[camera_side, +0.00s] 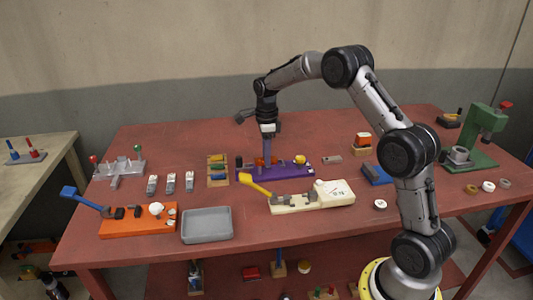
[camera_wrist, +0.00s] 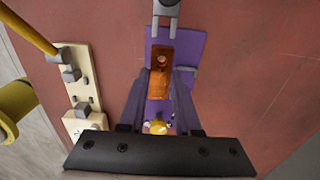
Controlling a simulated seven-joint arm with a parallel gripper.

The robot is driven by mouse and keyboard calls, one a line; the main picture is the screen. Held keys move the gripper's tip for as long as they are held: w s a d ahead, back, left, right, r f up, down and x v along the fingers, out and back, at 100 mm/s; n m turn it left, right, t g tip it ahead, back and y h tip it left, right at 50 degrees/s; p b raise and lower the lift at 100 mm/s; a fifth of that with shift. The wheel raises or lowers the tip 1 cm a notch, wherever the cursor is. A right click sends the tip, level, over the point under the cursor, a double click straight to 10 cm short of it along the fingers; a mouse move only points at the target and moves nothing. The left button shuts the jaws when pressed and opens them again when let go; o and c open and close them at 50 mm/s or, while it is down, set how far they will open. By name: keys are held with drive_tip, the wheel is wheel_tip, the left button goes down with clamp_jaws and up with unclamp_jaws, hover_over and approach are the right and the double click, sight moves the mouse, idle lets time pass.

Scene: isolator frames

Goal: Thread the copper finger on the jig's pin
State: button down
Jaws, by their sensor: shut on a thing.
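The copper finger (camera_wrist: 160,62) is an orange-brown bar with a round hole near its far end. My gripper (camera_wrist: 158,84) is shut on its near part, one finger on each side. In the side view my gripper (camera_side: 267,154) points straight down over the purple jig (camera_side: 280,174), with a little of the copper finger (camera_side: 260,161) showing low beside it. The wrist view shows the purple jig (camera_wrist: 190,48) under the bar. I cannot make out the pin or tell whether it is in the hole. A yellow knob (camera_wrist: 158,127) shows between my fingers.
A grey forked part (camera_wrist: 165,22) stands at the jig's far end. A cream fixture (camera_side: 335,196) with a yellow handle is close in front. A wooden rack (camera_side: 217,183) stands to the left, with an orange fixture (camera_side: 135,222) and grey tray (camera_side: 207,238). Table behind is mostly clear.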

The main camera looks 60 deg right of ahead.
drive_tip(key=shift+f, duration=1.9)
drive_tip(key=c, duration=0.5)
unclamp_jaws()
wheel_tip(320, 180, up, 14)
drive_tip(key=shift+a, duration=0.1)
